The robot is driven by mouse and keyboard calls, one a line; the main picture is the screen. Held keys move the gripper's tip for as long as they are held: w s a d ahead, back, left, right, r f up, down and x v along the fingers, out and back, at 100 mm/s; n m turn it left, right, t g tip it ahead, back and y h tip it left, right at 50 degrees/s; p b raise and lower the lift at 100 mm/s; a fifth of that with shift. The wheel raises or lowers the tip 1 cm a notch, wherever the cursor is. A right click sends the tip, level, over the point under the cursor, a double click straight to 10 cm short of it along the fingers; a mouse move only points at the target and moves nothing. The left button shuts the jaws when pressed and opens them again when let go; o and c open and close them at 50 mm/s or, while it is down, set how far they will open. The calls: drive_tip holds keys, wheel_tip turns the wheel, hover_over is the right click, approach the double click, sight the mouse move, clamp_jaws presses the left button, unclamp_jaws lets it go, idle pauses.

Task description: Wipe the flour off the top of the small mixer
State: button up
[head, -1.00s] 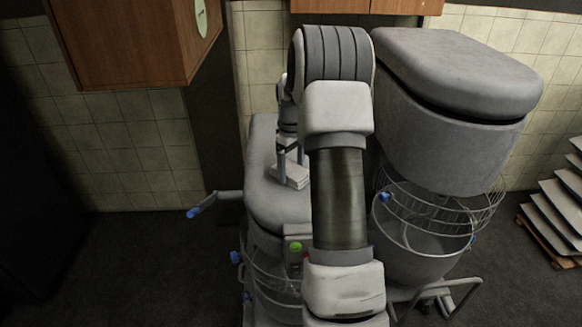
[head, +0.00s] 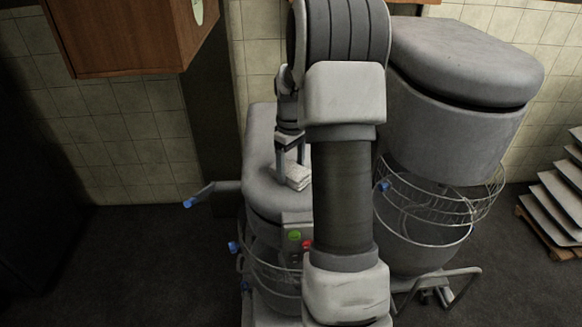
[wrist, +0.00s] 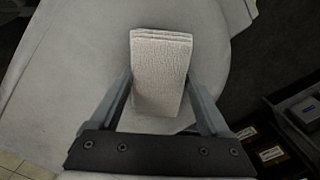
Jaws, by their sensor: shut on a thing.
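The small mixer (head: 258,165) stands left of centre in the head view, with a grey rounded top. The same top (wrist: 75,65) fills much of the wrist view, pale grey. I cannot make out distinct flour on the part that shows. My gripper (head: 291,168) points down over the mixer top and is shut on a folded pale cloth (head: 298,178). In the wrist view the cloth (wrist: 161,75) sits between the two fingers, at or very near the mixer top. I cannot tell whether it touches. My arm hides the right side of the mixer top.
A larger mixer (head: 455,120) with a wire guard stands close on the right. A wooden cabinet (head: 125,38) hangs at upper left. A lever with a blue knob (head: 190,203) sticks out left of the small mixer. Stacked trays (head: 550,200) stand far right.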

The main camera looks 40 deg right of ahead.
drive_tip(key=shift+r+p, duration=2.15)
drive_tip(key=shift+r, duration=0.9)
drive_tip(key=shift+r+p, duration=0.7)
drive_tip(key=shift+r, duration=0.8)
